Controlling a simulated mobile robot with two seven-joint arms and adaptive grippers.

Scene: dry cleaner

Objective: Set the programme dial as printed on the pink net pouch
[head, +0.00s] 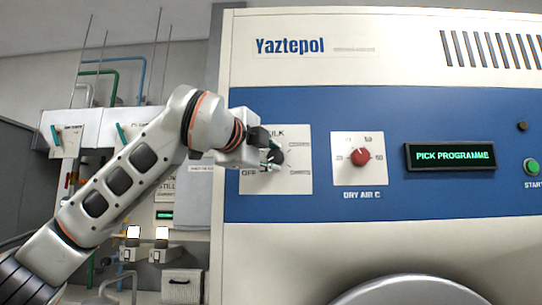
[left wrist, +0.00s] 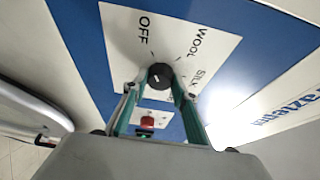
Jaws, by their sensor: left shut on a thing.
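The black programme dial (head: 278,157) sits on a white plate (head: 303,183) at the left of the machine's blue band. The plate's labels in the left wrist view read OFF, WOOL and SILK; other labels are hidden or unreadable. My left gripper (head: 268,155) is at the dial. In the left wrist view its two green-edged fingers (left wrist: 160,90) are closed around the sides of the black dial (left wrist: 160,74). A small pale mark shows on the dial; I cannot tell its setting. The pink net pouch is not in view. My right gripper is not in view.
A red DRY AIR C dial (head: 361,157) is right of the programme dial. A display (head: 450,156) reads PICK PROGRAMME. A green START button (head: 531,167) is at the far right. A round door rim (head: 415,290) is below. Pipes and equipment stand behind my left arm.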

